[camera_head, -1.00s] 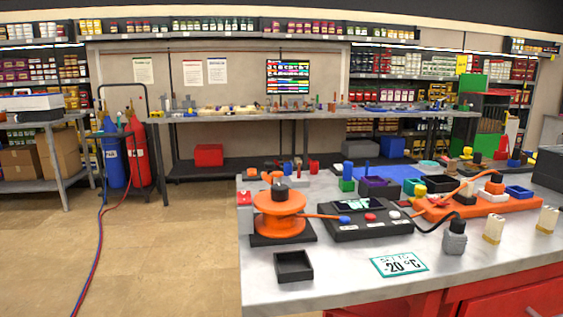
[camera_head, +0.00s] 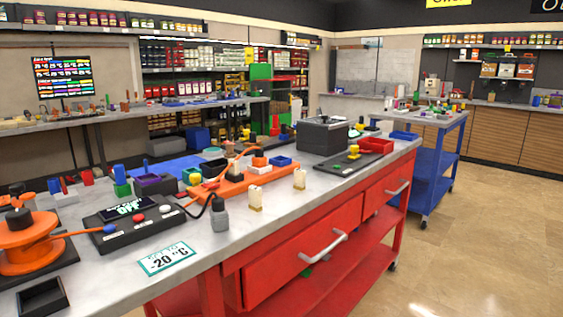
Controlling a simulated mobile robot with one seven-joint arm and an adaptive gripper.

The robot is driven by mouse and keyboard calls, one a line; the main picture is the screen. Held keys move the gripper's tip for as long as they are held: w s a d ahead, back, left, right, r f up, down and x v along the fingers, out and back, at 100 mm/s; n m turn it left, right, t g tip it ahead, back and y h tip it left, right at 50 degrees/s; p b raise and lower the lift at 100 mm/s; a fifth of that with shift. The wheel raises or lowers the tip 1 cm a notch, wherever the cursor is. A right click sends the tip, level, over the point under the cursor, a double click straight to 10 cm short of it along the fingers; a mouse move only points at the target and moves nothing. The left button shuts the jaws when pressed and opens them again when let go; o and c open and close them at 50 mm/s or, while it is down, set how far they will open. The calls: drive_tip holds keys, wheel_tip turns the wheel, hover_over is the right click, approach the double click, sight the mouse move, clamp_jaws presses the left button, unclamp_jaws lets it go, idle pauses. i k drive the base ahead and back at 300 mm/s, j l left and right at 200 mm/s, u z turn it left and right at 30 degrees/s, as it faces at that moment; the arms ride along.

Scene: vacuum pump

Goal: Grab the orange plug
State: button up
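An orange piece (camera_head: 259,161) that looks like a plug stands on the orange power strip (camera_head: 208,189) on the red workbench, but it is too small to be sure. An orange cable (camera_head: 228,160) arches over the strip beside it. Another orange cable runs from the orange reel (camera_head: 27,245) at the lower left to a blue end (camera_head: 109,228) at the black control box (camera_head: 140,220). A grey plug-like piece (camera_head: 219,215) on a black cable stands in front of the strip. My gripper is not in view.
A "-20 °C" card (camera_head: 167,258) and an empty black tray (camera_head: 42,298) lie near the bench's front edge. Two cream bottles (camera_head: 255,198) stand by the strip. Floor at right is clear.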

sight(259, 161)
drive_tip(key=i+l+z, duration=0.15)
drive_tip(key=i, duration=0.5)
drive_tip(key=i+z, duration=0.15)
drive_tip(key=i, duration=0.5)
